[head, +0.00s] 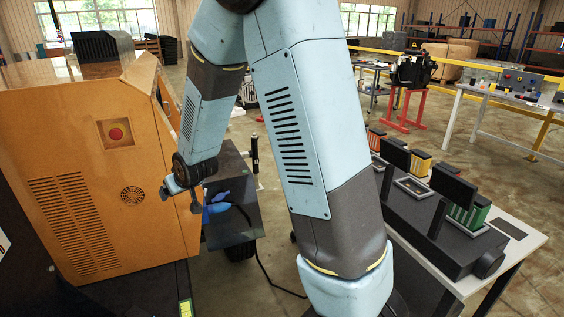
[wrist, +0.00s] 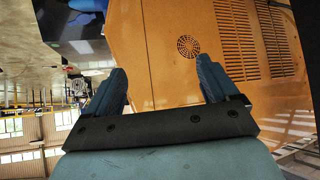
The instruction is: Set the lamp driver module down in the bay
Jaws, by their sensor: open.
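My gripper (head: 181,196) is beside the right edge of the orange cabinet (head: 95,150) in the head view. In the wrist view my gripper (wrist: 160,70) is open, with nothing between its two blue fingers, facing the cabinet's side (wrist: 165,35). I cannot tell which thing is the lamp driver module. Candidates are the green module (head: 468,212), the yellow module (head: 419,163) and the orange modules on the dark unit (head: 425,222) at right. The bay cannot be made out with certainty; my arm hides part of the middle.
A blue item (head: 218,205) with a black cable lies at a dark panel or shelf (head: 232,232) right of the cabinet. The cabinet has a red button (head: 116,134) and a round vent (head: 132,195). A white table (head: 520,238) carries the dark unit. Benches stand behind.

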